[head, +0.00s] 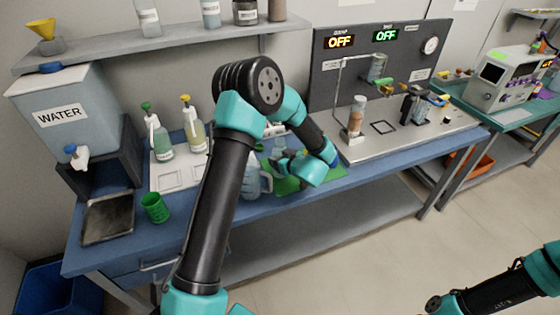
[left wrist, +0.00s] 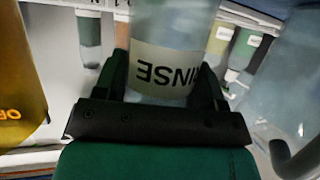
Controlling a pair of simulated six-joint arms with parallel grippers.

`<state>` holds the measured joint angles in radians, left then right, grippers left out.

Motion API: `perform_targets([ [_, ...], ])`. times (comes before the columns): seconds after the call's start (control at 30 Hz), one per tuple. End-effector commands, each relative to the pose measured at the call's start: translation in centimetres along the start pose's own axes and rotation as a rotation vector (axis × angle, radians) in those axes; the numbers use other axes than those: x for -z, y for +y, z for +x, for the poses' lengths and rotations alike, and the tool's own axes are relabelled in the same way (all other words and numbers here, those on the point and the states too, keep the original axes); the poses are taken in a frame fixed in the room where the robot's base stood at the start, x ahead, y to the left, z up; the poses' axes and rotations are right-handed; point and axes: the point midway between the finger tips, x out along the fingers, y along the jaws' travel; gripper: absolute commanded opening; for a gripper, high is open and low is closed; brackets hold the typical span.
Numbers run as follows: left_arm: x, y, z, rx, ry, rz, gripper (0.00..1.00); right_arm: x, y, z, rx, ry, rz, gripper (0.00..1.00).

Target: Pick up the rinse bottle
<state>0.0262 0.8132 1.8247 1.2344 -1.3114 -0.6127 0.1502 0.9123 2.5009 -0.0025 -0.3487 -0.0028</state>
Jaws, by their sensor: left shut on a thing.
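The rinse bottle (left wrist: 165,72) is pale and translucent, with a white label whose letters "INSE" show upside down in the left wrist view. My left gripper (left wrist: 164,88) is shut on it, with one dark finger on each side of the label.
A translucent jug (head: 252,180) stands close by on the bench. Two capped dispenser bottles (head: 160,140) (head: 194,132) stand left, near a green cup (head: 154,208) and a water tank (head: 65,110). A test panel (head: 375,60) stands right. In the wrist view, an amber container (left wrist: 18,80) is close left.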

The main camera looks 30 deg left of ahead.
Motion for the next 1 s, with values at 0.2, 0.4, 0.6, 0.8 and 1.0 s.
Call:
perform_targets([
  [0.2, 0.0, 0.0, 0.0, 0.000, 0.000, 0.000, 0.29, 0.0, 0.0, 0.0, 0.000, 0.000, 0.000, 0.43],
  [0.4, 0.1, 0.0, 0.0, 0.000, 0.001, -0.001, 0.28, 0.0, 0.0, 0.0, 0.000, 0.000, 0.000, 0.43],
  [0.6, 0.1, 0.0, 0.0, 0.000, 0.001, -0.001, 0.28, 0.0, 0.0, 0.0, 0.000, 0.000, 0.000, 0.43],
  [0.8, 0.5, 0.0, -0.2, 0.000, 0.001, -0.002, 0.28, 0.0, 0.0, 0.0, 0.000, 0.000, 0.000, 0.43],
  [1.0, 1.1, 0.0, -0.5, 0.000, 0.001, -0.001, 0.28, 0.0, 0.0, 0.0, 0.000, 0.000, 0.000, 0.43],
])
